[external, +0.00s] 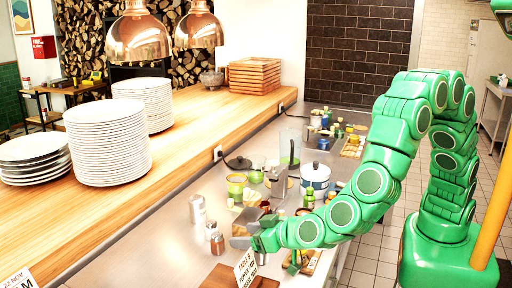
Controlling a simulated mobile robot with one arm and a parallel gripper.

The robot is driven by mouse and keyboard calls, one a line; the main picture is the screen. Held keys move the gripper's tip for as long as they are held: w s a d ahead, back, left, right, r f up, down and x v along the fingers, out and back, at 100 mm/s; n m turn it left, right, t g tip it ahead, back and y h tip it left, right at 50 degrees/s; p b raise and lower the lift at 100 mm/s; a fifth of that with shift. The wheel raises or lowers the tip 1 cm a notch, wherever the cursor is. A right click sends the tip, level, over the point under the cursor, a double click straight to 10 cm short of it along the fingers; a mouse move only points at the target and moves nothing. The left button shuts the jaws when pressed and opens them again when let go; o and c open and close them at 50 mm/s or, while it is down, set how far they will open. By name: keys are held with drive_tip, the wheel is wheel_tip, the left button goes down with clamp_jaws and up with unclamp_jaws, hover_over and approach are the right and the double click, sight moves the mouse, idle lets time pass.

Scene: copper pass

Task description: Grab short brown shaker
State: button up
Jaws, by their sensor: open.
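A short brown shaker (217,244) stands upright on the steel counter (180,262), at the lower middle of the external view. A taller pale shaker (197,211) and a small light-topped jar (210,230) stand just behind and to the left of it. My gripper (240,236) is at the end of the green arm, just right of the brown shaker. I see nothing between the fingers.
A printed card (246,268) and a wooden board (222,278) are below my gripper. Green cups (236,186), a white pot (315,176) and several small bottles crowd the counter behind. Plate stacks (105,145) stand on the raised wooden shelf. Counter left of the shakers is clear.

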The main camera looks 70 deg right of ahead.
sight(221, 236)
drive_tip(key=shift+d+x, duration=0.15)
drive_tip(key=shift+x, duration=2.8)
drive_tip(key=shift+d+x, duration=0.15)
drive_tip(key=shift+x, duration=2.85)
drive_tip(key=shift+s+f, duration=0.15)
drive_tip(key=c, duration=1.1)
